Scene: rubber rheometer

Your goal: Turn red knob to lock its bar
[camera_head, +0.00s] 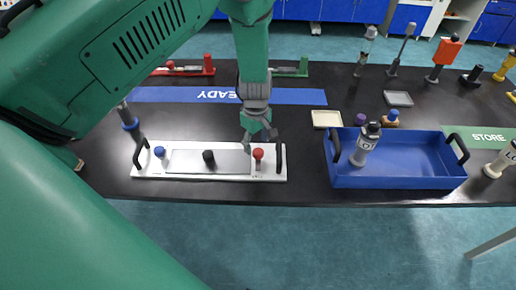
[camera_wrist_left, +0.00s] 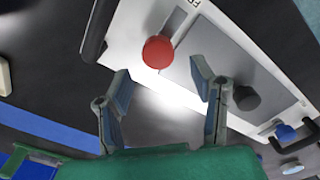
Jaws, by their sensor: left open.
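The red knob (camera_head: 258,155) stands at the right end of a white plate (camera_head: 215,176) on the black table. In the left wrist view the red knob (camera_wrist_left: 158,51) is round and lies ahead of the fingertips. My left gripper (camera_head: 258,132) hangs just behind and above the red knob in the head view. In the left wrist view my left gripper (camera_wrist_left: 160,85) has its two fingers spread apart, with nothing between them. The red knob is apart from both fingers. I cannot tell how its bar lies. My right gripper is not in view.
A black knob (camera_head: 208,156) and a blue knob (camera_head: 159,152) stand left on the same plate, which has black end handles. A blue tray (camera_head: 398,181) holding a bottle (camera_head: 364,147) is to the right. Another red-ended fixture (camera_head: 207,68) lies behind.

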